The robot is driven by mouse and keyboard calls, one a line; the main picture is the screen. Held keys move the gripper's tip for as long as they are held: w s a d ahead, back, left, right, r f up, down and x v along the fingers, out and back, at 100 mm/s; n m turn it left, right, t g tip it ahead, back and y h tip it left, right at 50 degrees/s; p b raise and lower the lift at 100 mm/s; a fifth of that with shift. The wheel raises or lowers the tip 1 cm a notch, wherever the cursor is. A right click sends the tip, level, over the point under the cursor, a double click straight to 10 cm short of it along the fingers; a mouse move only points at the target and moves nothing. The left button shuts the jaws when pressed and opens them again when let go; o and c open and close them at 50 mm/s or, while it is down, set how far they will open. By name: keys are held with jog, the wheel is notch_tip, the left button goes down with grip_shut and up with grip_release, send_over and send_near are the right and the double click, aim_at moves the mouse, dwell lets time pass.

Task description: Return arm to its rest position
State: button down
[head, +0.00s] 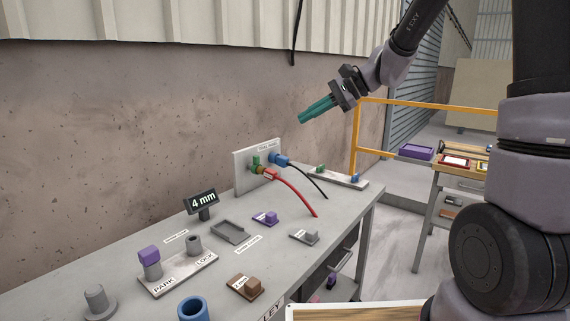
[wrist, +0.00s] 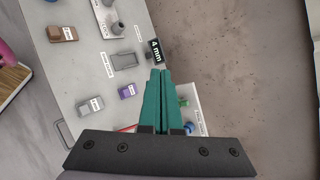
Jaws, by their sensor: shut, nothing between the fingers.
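My arm reaches in from the upper right in the head view. My gripper (head: 301,120) has teal fingers, held in the air above the far end of the grey bench (head: 240,285). Its fingers are shut together with nothing between them. In the wrist view the closed fingers (wrist: 160,73) point over the bench. They partly hide the white panel there. The gripper touches nothing.
A 4 mm sign (head: 203,200), a PARK/LOCK plate (head: 180,275), small blocks and a blue ring (head: 193,309) occupy the bench. A yellow rail (head: 430,106) stands behind.

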jog(key=s+d+r+n+t+h, duration=0.2)
jog(key=s+d+n+h, duration=0.1)
jog(key=s+d, duration=0.6)
jog(key=s+d+r+n+t+h, duration=0.3)
jog(key=s+d+h, duration=0.3)
jog(key=s+d, duration=0.3)
jog(key=shift+s+d+r, duration=0.25)
jog(key=shift+s+d, duration=0.05)
jog(key=shift+s, duration=0.85)
